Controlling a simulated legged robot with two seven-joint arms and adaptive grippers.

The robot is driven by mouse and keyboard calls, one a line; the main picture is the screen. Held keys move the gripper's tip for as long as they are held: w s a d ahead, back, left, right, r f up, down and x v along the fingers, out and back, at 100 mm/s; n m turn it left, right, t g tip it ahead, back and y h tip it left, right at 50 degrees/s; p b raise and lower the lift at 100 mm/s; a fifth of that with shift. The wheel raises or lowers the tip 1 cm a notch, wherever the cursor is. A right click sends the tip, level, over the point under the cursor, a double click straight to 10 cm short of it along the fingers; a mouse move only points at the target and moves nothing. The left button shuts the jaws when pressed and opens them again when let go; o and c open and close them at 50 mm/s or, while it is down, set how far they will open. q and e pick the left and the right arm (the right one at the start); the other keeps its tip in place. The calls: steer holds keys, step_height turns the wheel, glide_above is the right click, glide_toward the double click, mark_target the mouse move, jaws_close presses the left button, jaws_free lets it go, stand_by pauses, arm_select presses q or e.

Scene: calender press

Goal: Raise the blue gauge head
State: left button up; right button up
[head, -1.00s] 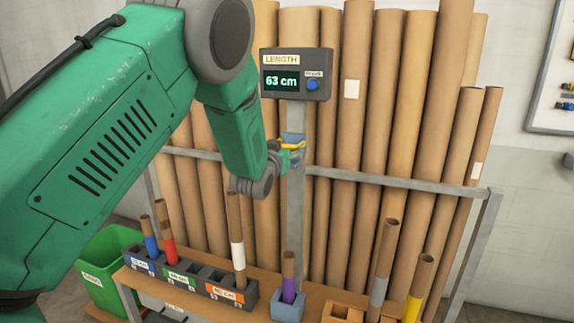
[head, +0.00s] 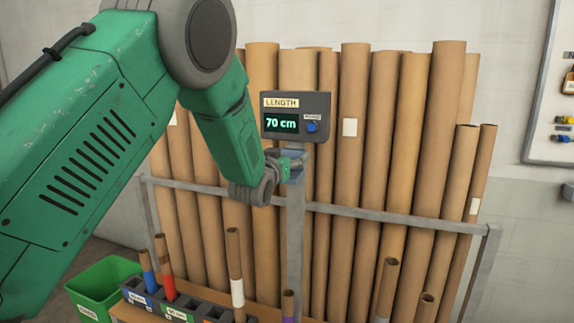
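The blue gauge head (head: 296,172) sits on the grey upright post (head: 295,225), just below the display box. The display (head: 282,123) reads 70 cm. My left gripper (head: 287,164) reaches in from the left at the head's height and appears closed on it. The fingers are small and partly hidden against the head and post. My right gripper is out of view.
A brown tube (head: 288,303) with a purple band stands below the post. A rack rail (head: 400,212) crosses in front of tall cardboard tubes (head: 353,180). Banded short tubes (head: 235,262) and a green bin (head: 105,275) are at lower left.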

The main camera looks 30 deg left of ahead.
arm_select(q)
steer(key=shift+s+d+f, duration=0.1)
steer(key=shift+s+f, duration=0.1)
steer(key=shift+f, duration=0.15)
steer(key=shift+s+d, duration=0.1)
steer(key=shift+s, duration=0.2)
steer(key=v, duration=1.1)
